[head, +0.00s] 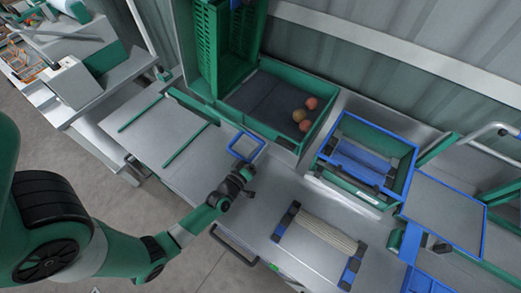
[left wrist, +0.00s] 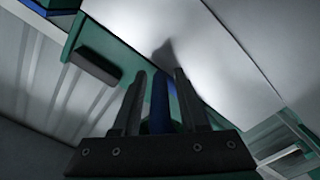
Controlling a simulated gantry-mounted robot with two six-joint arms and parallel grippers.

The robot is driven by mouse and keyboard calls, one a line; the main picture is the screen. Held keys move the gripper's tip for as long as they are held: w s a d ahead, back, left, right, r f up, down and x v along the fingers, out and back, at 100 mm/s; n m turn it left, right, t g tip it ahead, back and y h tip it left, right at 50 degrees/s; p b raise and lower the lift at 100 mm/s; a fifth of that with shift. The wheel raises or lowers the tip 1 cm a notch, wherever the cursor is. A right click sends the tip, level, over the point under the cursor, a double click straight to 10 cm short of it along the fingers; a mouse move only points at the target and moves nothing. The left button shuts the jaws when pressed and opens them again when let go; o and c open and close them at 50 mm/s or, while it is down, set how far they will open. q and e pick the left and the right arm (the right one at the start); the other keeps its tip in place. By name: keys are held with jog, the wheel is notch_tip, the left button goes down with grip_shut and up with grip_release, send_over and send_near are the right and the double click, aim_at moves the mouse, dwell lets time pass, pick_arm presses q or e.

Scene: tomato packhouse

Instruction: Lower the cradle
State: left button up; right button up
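A blue slatted piece that looks like the cradle (head: 360,160) sits inside a blue-rimmed green box (head: 333,137) right of centre in the head view. My left gripper (head: 246,180) is low over the grey bench, left of that box and apart from it. It is just below a small blue square frame (head: 247,147). In the left wrist view my left gripper's fingers (left wrist: 160,75) stand apart, with a blue bar (left wrist: 159,105) between them. Gaps show beside the bar; contact is not clear. My right gripper is not in view.
A green bin (head: 262,133) with several tomatoes (head: 305,114) stands behind the small frame, with a tall green crate (head: 213,50) beside it. A ribbed roller (head: 322,233) between blue brackets lies at front right. A blue-edged tray (head: 445,215) is farther right.

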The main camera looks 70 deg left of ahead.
pick_arm(q)
grip_shut()
jog(key=shift+r, duration=0.1)
dwell(1.1)
